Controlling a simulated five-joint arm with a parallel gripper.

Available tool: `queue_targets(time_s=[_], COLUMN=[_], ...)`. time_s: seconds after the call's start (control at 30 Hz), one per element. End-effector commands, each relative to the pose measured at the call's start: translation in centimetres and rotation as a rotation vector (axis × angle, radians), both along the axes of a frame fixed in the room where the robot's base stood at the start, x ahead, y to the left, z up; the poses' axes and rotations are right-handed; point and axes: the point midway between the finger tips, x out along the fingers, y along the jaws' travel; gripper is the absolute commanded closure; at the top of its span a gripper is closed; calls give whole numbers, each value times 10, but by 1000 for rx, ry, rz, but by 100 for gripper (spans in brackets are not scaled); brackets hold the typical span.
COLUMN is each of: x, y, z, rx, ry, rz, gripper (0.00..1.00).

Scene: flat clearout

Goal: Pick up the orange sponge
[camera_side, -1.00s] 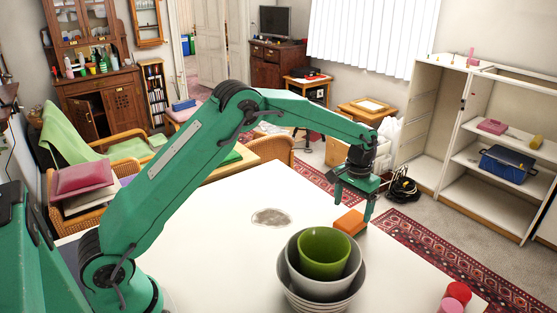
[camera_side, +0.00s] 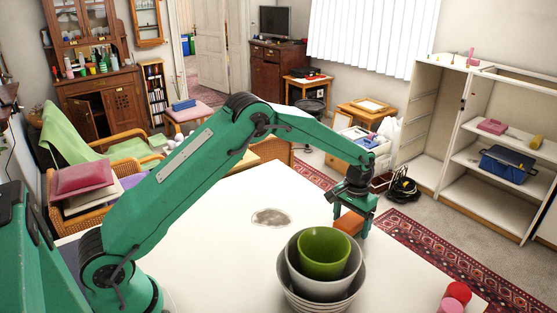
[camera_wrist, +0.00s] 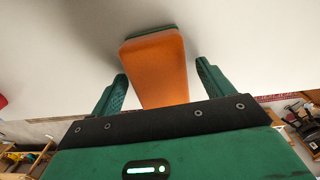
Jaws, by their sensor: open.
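The orange sponge (camera_side: 350,222) lies on the white table behind the stacked bowls in the side view. In the wrist view the sponge (camera_wrist: 157,70) is orange with a dark green layer at its far edge, and it lies between my two fingers. My gripper (camera_side: 349,220) is lowered around the sponge, pointing down. Its fingers are open in the wrist view (camera_wrist: 160,88), one on each side, with a visible gap between each finger and the sponge. The sponge's near end is hidden behind the gripper body.
A green bowl (camera_side: 324,250) sits in grey and striped bowls (camera_side: 325,285) just in front of the sponge. Red and pink cylinders (camera_side: 455,297) stand at the table's front right. The white table (camera_side: 215,235) is clear to the left, apart from a grey round patch (camera_side: 271,217).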

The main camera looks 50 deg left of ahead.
Motion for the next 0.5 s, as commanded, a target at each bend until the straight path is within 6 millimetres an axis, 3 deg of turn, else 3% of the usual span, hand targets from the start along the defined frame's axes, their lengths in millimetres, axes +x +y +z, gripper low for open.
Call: queue_targets(time_s=[0.37,0.5], x=[0,0], y=[0,0], z=[0,0], rx=[0,0], ry=[1,1], rz=[0,0], gripper=[20,46])
